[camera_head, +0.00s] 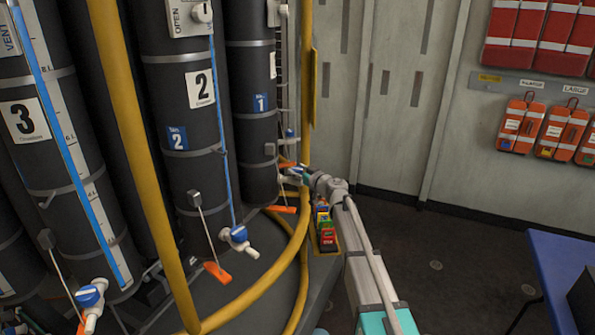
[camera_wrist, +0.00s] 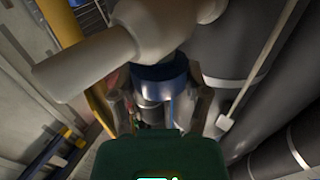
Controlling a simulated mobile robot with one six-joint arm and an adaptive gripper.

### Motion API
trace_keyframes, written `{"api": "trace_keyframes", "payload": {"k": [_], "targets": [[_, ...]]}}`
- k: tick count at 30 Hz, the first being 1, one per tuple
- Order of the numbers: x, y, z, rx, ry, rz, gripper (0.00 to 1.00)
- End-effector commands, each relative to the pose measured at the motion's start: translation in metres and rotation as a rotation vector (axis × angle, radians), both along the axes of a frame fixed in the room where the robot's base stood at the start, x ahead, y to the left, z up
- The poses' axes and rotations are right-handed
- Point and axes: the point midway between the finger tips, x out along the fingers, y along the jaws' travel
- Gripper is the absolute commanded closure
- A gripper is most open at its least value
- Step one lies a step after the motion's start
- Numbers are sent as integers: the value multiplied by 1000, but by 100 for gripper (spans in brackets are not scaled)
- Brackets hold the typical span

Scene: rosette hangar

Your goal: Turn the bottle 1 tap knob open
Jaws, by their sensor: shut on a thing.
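Bottle 1 (camera_head: 254,112) is a tall dark cylinder with a blue "1" label, behind the yellow rail in the head view. Its tap sits low on its right side, mostly hidden by my gripper (camera_head: 303,174). In the wrist view the white tap body (camera_wrist: 150,32) fills the top, with its spout (camera_wrist: 75,72) reaching left. The blue tap knob (camera_wrist: 160,78) faces my gripper (camera_wrist: 160,88). My fingers stand on either side of the knob and are shut on it. The knob's turned position cannot be told.
Bottle 2 (camera_head: 188,130) and bottle 3 (camera_head: 60,150) stand to the left, with similar blue and white taps. Yellow rails (camera_head: 136,135) curve in front. A yellow tray of small coloured items (camera_head: 325,228) is beside my arm. A blue table (camera_head: 560,275) is at right; the floor between is clear.

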Motion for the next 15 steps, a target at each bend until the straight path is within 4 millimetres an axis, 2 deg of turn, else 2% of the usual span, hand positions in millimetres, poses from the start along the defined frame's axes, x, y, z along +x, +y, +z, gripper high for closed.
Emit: {"api": "trace_keyframes", "payload": {"k": [15], "targets": [[2,0,0,1,0,107,87]]}}
